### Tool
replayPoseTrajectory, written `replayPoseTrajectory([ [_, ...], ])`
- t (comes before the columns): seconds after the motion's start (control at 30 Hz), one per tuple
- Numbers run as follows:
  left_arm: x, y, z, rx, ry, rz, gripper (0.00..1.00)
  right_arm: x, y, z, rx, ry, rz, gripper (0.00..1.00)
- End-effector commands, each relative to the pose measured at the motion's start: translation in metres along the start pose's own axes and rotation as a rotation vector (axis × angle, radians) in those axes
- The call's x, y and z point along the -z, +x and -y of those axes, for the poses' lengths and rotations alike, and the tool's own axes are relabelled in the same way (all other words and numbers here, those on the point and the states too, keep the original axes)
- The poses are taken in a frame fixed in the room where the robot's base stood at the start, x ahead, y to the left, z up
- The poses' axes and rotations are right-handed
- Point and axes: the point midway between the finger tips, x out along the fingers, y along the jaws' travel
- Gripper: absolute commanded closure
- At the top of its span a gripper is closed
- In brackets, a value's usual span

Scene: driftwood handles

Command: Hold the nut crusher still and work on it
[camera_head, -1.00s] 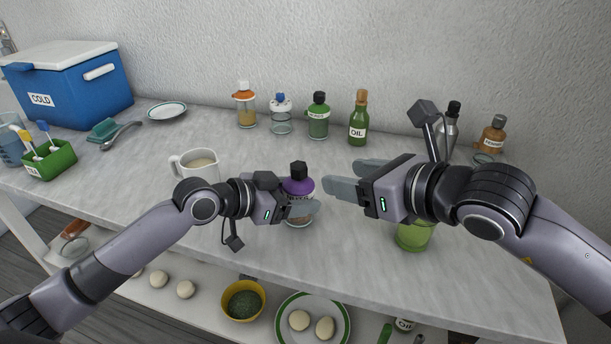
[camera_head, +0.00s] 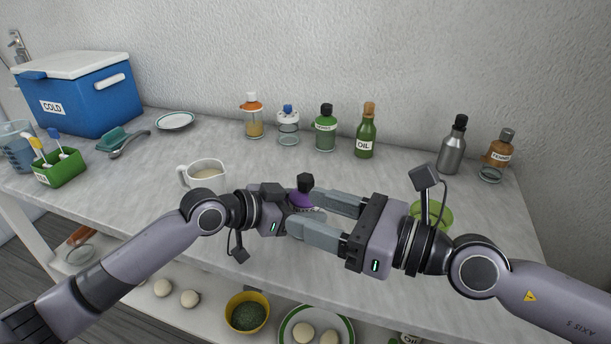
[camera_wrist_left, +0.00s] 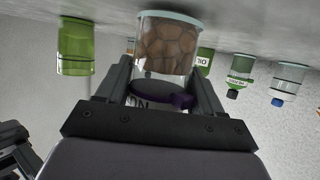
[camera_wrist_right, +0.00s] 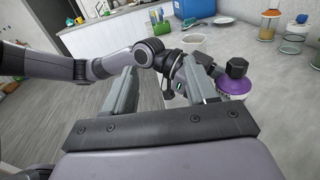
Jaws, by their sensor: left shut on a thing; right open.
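The nut crusher is a clear jar with a purple collar (camera_head: 301,200) and a black knob on top. In the left wrist view its jar (camera_wrist_left: 166,48) is full of brown nuts and shows upside down. My left gripper (camera_head: 292,214) is shut around the jar, which stands on the counter. My right gripper (camera_head: 305,211) is open, its fingers pointing left, close to the crusher. In the right wrist view the purple collar (camera_wrist_right: 236,84) and black knob (camera_wrist_right: 236,68) lie to the right of both fingers, outside the gap. The fingers hide part of the crusher in the head view.
A green cup (camera_head: 432,213) stands behind my right wrist. A white mug (camera_head: 204,174) is left of the crusher. Several bottles, including the oil bottle (camera_head: 366,135), line the wall. A blue cooler (camera_head: 85,95) and green holder (camera_head: 60,170) are at left.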

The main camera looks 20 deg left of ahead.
Motion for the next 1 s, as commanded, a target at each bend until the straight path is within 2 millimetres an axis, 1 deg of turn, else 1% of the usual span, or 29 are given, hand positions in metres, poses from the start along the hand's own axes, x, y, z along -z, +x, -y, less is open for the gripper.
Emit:
replayPoseTrajectory([
  [0.17,0.001,0.0,0.0,0.0,0.0,-0.002,0.72,0.006,-0.004,0.02,0.105,0.006,0.072,0.43],
  [0.4,0.001,0.0,0.0,0.0,0.0,-0.002,0.72,0.027,-0.017,0.055,0.296,0.0,0.074,0.43],
  [0.53,0.001,0.0,0.0,0.0,0.0,-0.002,0.72,0.038,-0.023,0.068,0.369,-0.005,0.051,0.43],
  [0.67,0.001,0.0,0.0,0.0,0.0,-0.002,0.72,0.044,-0.025,0.074,0.404,-0.007,0.035,0.43],
  [0.83,0.001,0.0,0.0,0.0,0.0,-0.002,0.72,0.045,-0.015,0.08,0.41,-0.01,0.033,0.43],
  [1.0,0.001,0.0,0.0,0.0,0.001,-0.002,0.72,0.043,0.007,0.088,0.407,-0.009,0.034,0.43],
])
